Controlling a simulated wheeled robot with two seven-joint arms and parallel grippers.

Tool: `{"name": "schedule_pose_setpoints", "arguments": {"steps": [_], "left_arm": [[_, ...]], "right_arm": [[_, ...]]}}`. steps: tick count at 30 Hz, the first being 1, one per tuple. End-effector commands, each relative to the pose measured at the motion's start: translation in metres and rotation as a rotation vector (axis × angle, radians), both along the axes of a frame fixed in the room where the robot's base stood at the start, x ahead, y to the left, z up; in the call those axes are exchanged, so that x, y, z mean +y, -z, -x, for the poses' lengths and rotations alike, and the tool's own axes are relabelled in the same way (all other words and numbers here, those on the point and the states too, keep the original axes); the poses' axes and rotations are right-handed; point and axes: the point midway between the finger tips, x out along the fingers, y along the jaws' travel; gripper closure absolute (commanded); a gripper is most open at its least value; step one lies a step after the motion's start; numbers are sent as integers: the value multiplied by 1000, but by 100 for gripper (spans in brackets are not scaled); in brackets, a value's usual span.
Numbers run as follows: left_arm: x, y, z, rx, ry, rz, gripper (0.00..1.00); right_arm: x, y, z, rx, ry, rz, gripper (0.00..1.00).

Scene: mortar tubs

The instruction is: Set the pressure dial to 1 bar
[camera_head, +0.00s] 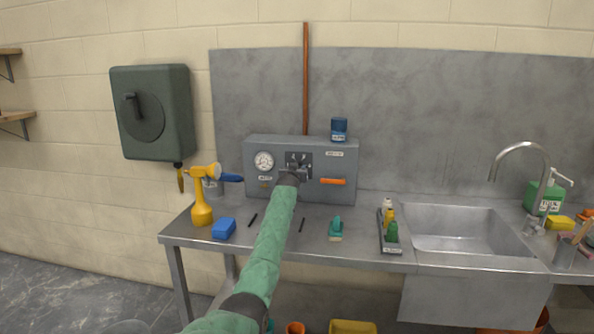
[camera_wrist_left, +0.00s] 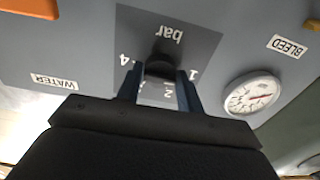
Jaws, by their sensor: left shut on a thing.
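The grey control box (camera_head: 347,165) stands on the steel bench against the wall. Its dark dial plate (camera_head: 307,157) is partly hidden by my left gripper (camera_head: 296,169) in the head view. In the left wrist view, which is turned upside down, the plate (camera_wrist_left: 205,45) reads "bar", with 4 at the left and 1 at the right. My left gripper (camera_wrist_left: 160,88) is shut on the black pressure dial (camera_wrist_left: 162,62), a finger on each side. The dial's pointer is hidden, so its setting cannot be read. My right gripper is not in view.
A round gauge (camera_head: 263,161) with a red needle sits left of the dial, and an orange handle (camera_head: 332,181) sits right of it. A yellow sprayer (camera_head: 202,205), blue block (camera_head: 224,229) and teal brush (camera_head: 336,229) stand on the bench. A sink (camera_head: 455,230) is at the right.

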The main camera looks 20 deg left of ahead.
Motion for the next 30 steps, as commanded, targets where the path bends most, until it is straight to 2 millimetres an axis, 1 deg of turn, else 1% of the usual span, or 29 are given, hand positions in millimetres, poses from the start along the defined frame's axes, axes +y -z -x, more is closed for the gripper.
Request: {"name": "schedule_pose_setpoints", "arguments": {"steps": [7,8,9,11,19,23,26,30], "left_arm": [[0,0,0,0,0,0,86],[0,0,0,0,0,0,61],[0,0,0,0,0,0,53],[0,0,0,0,0,0,42],[0,0,0,0,0,-1,41],[-1,1,4,0,0,-1,41],[-3,1,11,-1,0,-2,41],[-7,2,27,-1,0,-2,41]], "right_arm": [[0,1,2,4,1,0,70],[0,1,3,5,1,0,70],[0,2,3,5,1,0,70],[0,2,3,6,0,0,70],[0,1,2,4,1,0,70],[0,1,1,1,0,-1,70],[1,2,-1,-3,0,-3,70],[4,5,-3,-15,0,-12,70]]}}
